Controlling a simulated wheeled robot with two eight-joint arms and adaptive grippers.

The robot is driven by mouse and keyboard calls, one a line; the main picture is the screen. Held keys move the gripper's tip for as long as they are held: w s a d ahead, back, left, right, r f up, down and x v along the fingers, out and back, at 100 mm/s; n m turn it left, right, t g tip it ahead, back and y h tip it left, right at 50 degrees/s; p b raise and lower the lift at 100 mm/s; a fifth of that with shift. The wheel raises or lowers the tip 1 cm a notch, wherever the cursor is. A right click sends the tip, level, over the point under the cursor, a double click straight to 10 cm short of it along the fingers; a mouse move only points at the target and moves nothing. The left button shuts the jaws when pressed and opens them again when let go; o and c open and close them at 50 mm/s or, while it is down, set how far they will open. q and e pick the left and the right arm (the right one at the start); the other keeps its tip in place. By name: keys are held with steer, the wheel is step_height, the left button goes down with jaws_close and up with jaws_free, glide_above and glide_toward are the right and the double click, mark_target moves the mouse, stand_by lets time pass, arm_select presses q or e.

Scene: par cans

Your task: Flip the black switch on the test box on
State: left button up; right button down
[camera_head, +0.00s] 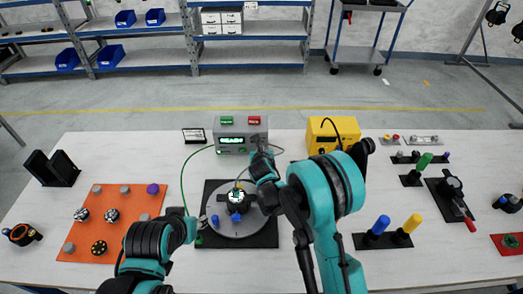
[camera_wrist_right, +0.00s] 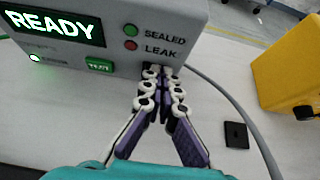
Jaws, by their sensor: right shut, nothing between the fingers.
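The grey test box (camera_head: 240,125) stands at the back middle of the table. In the right wrist view the box (camera_wrist_right: 185,22) shows a lit READY display (camera_wrist_right: 54,25), a lit small green lamp, a green TEST button (camera_wrist_right: 99,66), and unlit SEALED and LEAK lamps. My right gripper (camera_head: 260,146) is shut and empty, its tips (camera_wrist_right: 160,72) at the lower front of the box below the LEAK label. I cannot make out the black switch; the fingertips cover that spot. My left gripper (camera_head: 190,222) is low at the front left of the round plate; its fingers are too small to read.
A round grey plate with a black-and-blue fitting (camera_head: 237,199) sits in front of the box, with a green hose beside it. A yellow case (camera_head: 325,133) stands to the right. An orange board (camera_head: 110,220) lies left. A black square piece (camera_wrist_right: 236,135) lies right of my right gripper.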

steer(key=shift+r+p, duration=0.35)
steer(key=shift+r, duration=0.45)
steer(key=v, duration=1.2)
steer(key=shift+f, duration=0.1)
